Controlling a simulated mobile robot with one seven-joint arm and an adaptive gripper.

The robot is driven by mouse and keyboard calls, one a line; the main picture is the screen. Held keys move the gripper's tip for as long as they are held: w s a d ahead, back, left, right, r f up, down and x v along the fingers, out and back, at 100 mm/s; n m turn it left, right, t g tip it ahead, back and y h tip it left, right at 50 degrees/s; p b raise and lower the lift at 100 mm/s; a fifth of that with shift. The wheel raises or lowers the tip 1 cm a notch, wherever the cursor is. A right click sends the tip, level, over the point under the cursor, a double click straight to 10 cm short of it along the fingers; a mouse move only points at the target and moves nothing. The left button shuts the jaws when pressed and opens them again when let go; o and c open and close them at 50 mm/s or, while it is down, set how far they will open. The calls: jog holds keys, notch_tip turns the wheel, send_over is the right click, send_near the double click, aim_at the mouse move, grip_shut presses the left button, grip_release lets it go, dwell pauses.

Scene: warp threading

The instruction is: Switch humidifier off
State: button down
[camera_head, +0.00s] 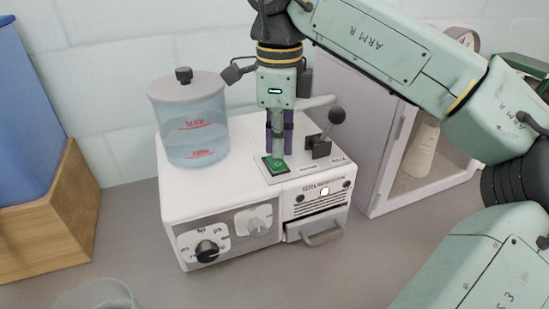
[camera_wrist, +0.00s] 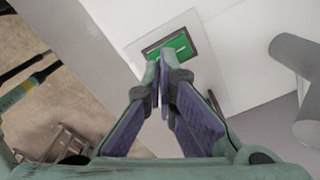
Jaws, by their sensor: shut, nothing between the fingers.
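The humidifier (camera_head: 185,205) is a white box on the grey counter, with a clear water tank (camera_head: 192,130) on its top left. A green rocker switch (camera_head: 276,165) sits on its top, and shows in the wrist view (camera_wrist: 170,48) just beyond my fingertips. A lever with a dark ball knob (camera_head: 337,116) stands right of the switch. My gripper (camera_head: 279,152) points down over the switch, its fingers shut and empty, with the tips at or just above it. I cannot tell whether they touch. A small lamp (camera_head: 324,191) on the front panel glows white.
A white-framed cabinet (camera_head: 385,160) with a glass front stands close on the right. A blue container in a wooden box (camera_head: 50,215) is at the left. A clear round vessel (camera_head: 95,295) is at the lower left. The counter in front is mostly clear.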

aim_at(278, 164)
jog(key=shift+f+b, duration=0.85)
jog(key=shift+f, duration=0.4)
dwell(0.5)
jog(key=shift+r, duration=0.2)
jog(key=shift+r+p, duration=2.8)
jog(key=shift+r, duration=0.6)
jog(key=shift+f, duration=0.1)
